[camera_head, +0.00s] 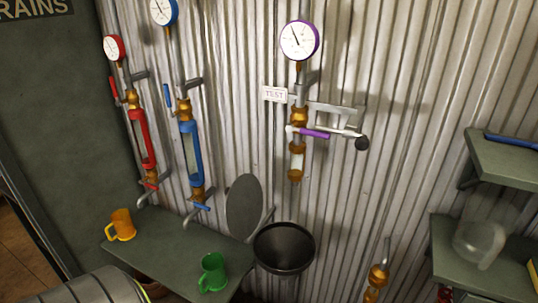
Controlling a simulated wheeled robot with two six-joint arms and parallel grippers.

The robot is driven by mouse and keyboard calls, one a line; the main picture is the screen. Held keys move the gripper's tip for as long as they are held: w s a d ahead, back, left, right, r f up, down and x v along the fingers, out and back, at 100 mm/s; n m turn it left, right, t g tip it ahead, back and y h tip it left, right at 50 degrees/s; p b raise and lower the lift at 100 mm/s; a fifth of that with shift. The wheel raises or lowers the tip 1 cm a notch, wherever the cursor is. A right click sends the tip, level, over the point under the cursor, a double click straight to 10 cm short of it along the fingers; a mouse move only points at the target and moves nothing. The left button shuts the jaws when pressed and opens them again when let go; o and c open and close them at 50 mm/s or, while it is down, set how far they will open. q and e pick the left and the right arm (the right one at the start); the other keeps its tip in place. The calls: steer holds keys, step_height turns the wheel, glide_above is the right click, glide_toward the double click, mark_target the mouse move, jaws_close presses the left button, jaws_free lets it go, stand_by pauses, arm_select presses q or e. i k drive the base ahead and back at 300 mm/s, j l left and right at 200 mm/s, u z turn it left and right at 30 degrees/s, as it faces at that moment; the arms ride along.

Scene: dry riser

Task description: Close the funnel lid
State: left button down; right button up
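The black funnel (285,246) is mounted by the ribbed metal wall, just right of the green-grey table. Its mouth faces up and is uncovered. The round grey lid (244,207) stands upright at the funnel's upper left, tilted open, with a thin bar at its lower right running toward the funnel rim. The hinge itself is too small to make out. Neither of my grippers is in view.
An orange mug (121,225) and a green mug (213,272) stand on the table (165,246). Above the funnel, a pipe with a purple-rimmed gauge (300,40) and purple lever (314,134) juts out. Shelves (455,278) and a clear vessel (480,243) are right.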

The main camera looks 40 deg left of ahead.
mark_target(243, 207)
steer(key=j, duration=0.5)
steer(key=j+z, duration=0.15)
steer(key=j, duration=0.4)
steer(key=k+j, duration=0.1)
steer(key=j, duration=0.4)
steer(key=j+z, duration=0.1)
steer(key=j, duration=0.4)
steer(key=k+j, duration=0.15)
steer(key=j, duration=0.4)
steer(key=j+z, duration=0.15)
steer(key=j, duration=0.35)
steer(key=k+j, duration=0.15)
steer(key=j, duration=0.35)
steer(key=k+l+z, duration=0.1)
steer(key=k+l, duration=0.1)
steer(key=l, duration=0.2)
steer(key=z, duration=0.05)
